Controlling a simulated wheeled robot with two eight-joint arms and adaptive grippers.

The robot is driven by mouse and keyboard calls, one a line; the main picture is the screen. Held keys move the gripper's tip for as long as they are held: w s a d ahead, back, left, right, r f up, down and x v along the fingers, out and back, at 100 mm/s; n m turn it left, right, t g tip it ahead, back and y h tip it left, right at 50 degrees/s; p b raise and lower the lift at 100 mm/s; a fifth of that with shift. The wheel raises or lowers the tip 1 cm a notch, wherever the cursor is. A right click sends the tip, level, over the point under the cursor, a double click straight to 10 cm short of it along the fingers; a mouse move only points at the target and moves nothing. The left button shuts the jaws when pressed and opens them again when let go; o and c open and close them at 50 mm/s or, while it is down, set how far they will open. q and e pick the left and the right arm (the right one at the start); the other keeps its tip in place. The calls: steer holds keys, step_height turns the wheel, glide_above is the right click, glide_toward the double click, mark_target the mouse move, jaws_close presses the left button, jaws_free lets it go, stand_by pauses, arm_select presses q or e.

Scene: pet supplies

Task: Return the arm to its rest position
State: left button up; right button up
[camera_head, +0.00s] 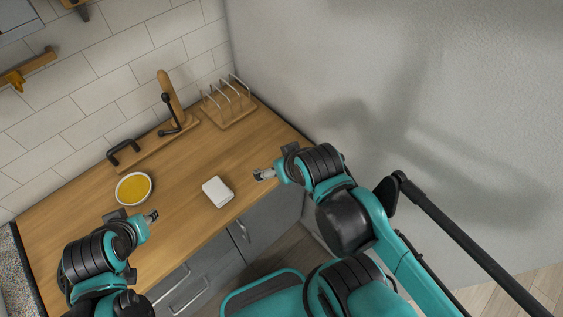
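My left gripper (151,215) is at the lower left, above the front part of the wooden counter, just below and right of a bowl. It looks small and its fingers cannot be told apart. My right gripper (261,175) points left from the right side, above the counter near its front right edge. Its fingertips appear close to each other, but whether they are open or shut is unclear. Nothing is visibly held in either gripper.
The wooden counter (85,205) holds a white bowl with yellow contents (134,188), a white block-like item (217,192), a wooden rack with metal wires (229,110) and a board with black fittings (160,142). A grey wall (300,60) stands at the right.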

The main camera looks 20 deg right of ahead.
step_height(320, 180, down, 11)
steer(key=b, duration=1)
steer(key=shift+r, duration=0.2)
